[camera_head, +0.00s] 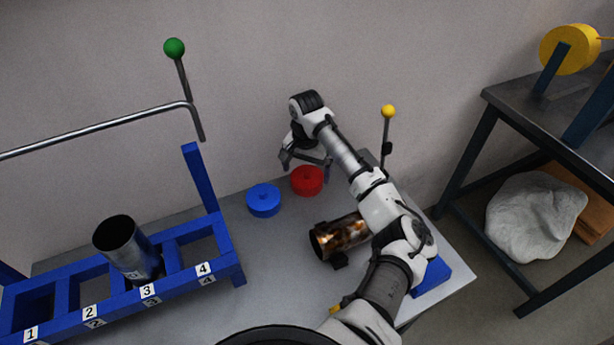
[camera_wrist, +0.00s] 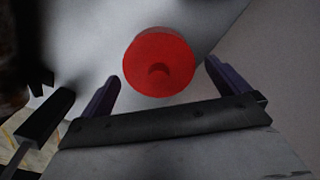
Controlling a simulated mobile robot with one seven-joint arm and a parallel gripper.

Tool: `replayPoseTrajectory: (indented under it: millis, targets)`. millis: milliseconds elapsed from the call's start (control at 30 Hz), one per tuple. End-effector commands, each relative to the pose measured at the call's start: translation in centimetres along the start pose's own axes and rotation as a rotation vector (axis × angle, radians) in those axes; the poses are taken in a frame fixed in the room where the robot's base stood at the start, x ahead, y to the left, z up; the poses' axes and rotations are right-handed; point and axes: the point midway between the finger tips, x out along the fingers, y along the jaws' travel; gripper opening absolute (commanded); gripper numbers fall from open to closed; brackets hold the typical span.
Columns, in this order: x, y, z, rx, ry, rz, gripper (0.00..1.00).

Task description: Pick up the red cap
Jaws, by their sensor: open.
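The red cap (camera_head: 307,181) is a short round disc on the table near the wall, just right of the blue cap (camera_head: 263,200). In the wrist view the red cap (camera_wrist: 158,62) shows from above, with a small knob on its top. My gripper (camera_head: 304,166) is open above the red cap in the head view. In the wrist view its two fingers (camera_wrist: 162,80) stand apart on the left and right, with the cap showing between and beyond them. I cannot tell the exact height left between the fingertips and the cap.
A blue rack (camera_head: 222,240) with numbered slots holds a dark metal tube (camera_head: 125,245) at the left. A tube with a glowing pattern (camera_head: 340,237) lies beside my arm. A yellow-knobbed rod (camera_head: 388,112) stands right of my gripper. A dark side table (camera_head: 520,100) is at the right.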

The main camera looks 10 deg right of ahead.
Motion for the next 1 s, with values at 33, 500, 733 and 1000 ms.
replayPoseTrajectory:
  millis: [33,500,733,1000]
  targets:
    - [0.5,0.3,-0.1,0.003,-0.002,0.003,1.0]
    - [3.2,0.2,-0.1,0.001,0.0,0.0,0.99]
    - [3.2,0.2,-0.1,0.001,0.0,0.001,0.69]
    - [3.1,0.2,-0.1,0.001,0.0,0.0,0.63]
